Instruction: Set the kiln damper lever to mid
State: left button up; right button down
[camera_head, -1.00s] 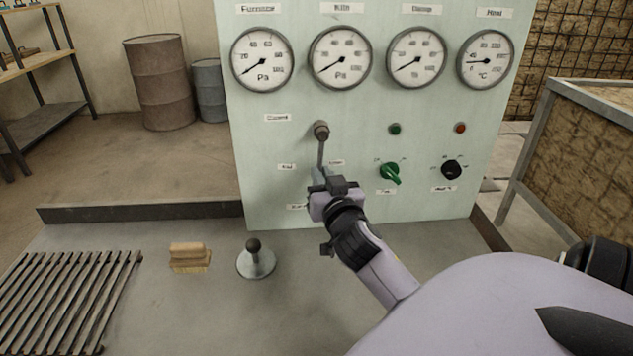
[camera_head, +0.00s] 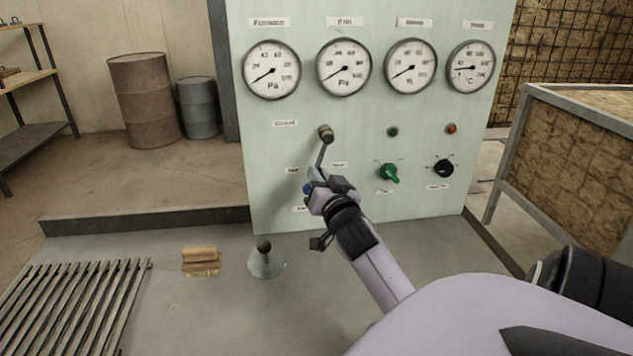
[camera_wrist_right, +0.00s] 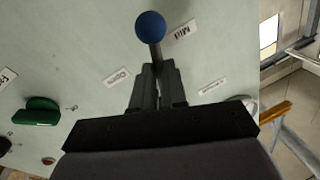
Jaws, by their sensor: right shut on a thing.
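The damper lever (camera_head: 321,155) hangs from a round pivot on the pale green panel (camera_head: 265,190). It points down and slightly left. Its blue ball knob (camera_head: 307,188) shows just left of my right gripper (camera_head: 316,181). In the right wrist view, the gripper (camera_wrist_right: 157,70) is shut on the lever's shaft, with the blue knob (camera_wrist_right: 150,27) beyond the fingertips. A label reading "Mid" (camera_wrist_right: 182,30) is close beside the knob, and an "Open" label (camera_wrist_right: 117,77) is beside the fingers. The gripper partly hides the lower shaft in the head view. My left gripper is not in view.
A green knob (camera_head: 389,174) and a black knob (camera_head: 443,168) are right of the lever, below several gauges.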

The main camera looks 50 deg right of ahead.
jog(key=shift+w+a+r+m+h, duration=0.2)
jog(key=shift+w+a+r+m, duration=0.15)
jog(key=shift+m, duration=0.6)
jog(key=shift+w+a+r+m+h, duration=0.2)
jog(key=shift+w+a+r+m, duration=0.25)
jog(key=shift+m, duration=0.55)
jog(key=shift+w+a+r+m+h, duration=0.2)
jog(key=shift+a+m, duration=0.25)
jog(key=shift+m, duration=0.5)
jog(key=shift+w, duration=0.1)
jog(key=c, duration=1.2)
grip_release()
jog(key=shift+o, duration=0.2)
jog(key=shift+f, duration=0.1)
